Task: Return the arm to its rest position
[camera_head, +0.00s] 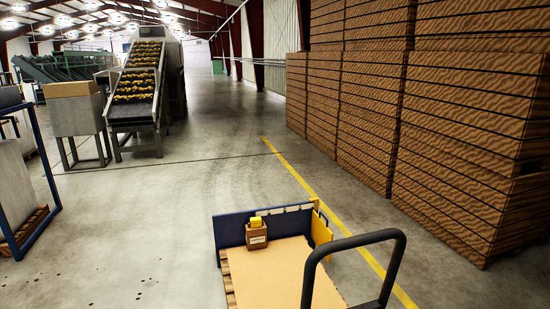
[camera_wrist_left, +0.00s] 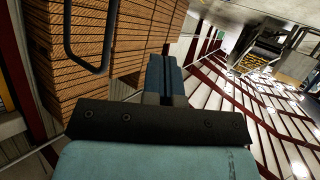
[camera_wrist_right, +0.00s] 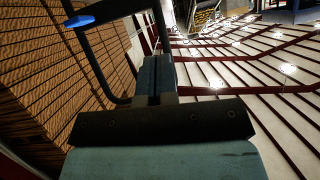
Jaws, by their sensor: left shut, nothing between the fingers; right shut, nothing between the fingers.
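My left gripper (camera_wrist_left: 165,78) shows in the left wrist view with its two blue-grey fingers pressed together and nothing between them. My right gripper (camera_wrist_right: 155,78) shows in the right wrist view, also shut and empty. Neither gripper nor arm shows in the head view. Both wrist views look past the fingers to the stacked crates and the hall roof, turned on their side. No object touches either gripper's fingertips.
A pallet (camera_head: 270,275) with a tan top and blue back panel holds a small brown box (camera_head: 256,236). A black tubular handle (camera_head: 398,262) rises in front. Tall wooden crate stacks (camera_head: 460,130) line the right. A potato conveyor (camera_head: 137,90) stands back left. The middle floor is clear.

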